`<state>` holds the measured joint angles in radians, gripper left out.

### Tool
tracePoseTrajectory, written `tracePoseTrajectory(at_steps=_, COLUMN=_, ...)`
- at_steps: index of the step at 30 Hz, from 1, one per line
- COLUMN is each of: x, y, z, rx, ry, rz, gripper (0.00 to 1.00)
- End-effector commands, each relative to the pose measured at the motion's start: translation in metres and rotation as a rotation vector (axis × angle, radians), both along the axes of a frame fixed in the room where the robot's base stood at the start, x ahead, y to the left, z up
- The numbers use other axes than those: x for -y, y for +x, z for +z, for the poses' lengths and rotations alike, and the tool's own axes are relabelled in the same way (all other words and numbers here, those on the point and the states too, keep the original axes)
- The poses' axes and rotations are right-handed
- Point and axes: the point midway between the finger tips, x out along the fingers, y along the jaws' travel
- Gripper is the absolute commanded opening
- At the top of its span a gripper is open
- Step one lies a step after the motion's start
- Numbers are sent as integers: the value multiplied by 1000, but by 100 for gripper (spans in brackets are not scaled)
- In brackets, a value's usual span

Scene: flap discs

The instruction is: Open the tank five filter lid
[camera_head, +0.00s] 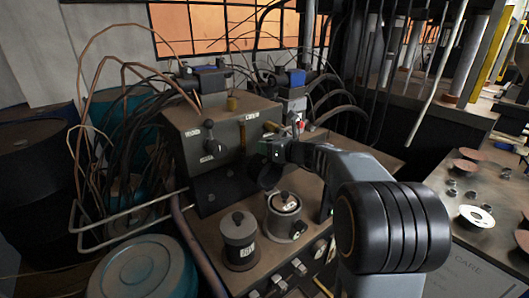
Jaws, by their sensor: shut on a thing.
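Two grey filter tanks stand side by side on the machine's front ledge. I cannot read which tank is five. My gripper (272,160) is above and behind the right tank, apart from it. It appears shut on a dark object (269,179) just below it. Its fingers are small and dark, and I cannot tell exactly what the object is.
The control box (213,140) with levers stands behind the tanks. Copper pipes and hoses crowd the left. A teal drum (145,270) stands at front left, beside a metal rail (130,228). A bench with discs (478,216) is at right. Switches line the ledge's front.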

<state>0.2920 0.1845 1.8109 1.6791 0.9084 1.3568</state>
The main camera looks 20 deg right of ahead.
Motion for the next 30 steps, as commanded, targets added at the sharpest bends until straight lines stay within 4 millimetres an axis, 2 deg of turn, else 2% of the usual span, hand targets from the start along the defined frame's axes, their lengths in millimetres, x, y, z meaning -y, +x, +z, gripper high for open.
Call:
tracePoseTrajectory(at_steps=6, x=0, y=0, z=0, rx=-3, ry=-1, rz=1, gripper=0)
tracePoseTrajectory(at_steps=7, x=0, y=0, z=0, rx=-3, ry=-1, rz=1, gripper=35)
tracePoseTrajectory(at_steps=14, x=0, y=0, z=0, rx=-3, ry=-1, rz=1, gripper=57)
tracePoseTrajectory(at_steps=23, x=1, y=-2, z=1, rx=-2, ry=-1, rz=0, gripper=58)
tracePoseTrajectory(at_steps=26, x=7, y=-9, z=3, rx=0, ry=-2, rz=-1, gripper=58)
tracePoseTrajectory(at_steps=30, x=22, y=-29, z=8, rx=0, ry=-1, rz=-4, gripper=58)
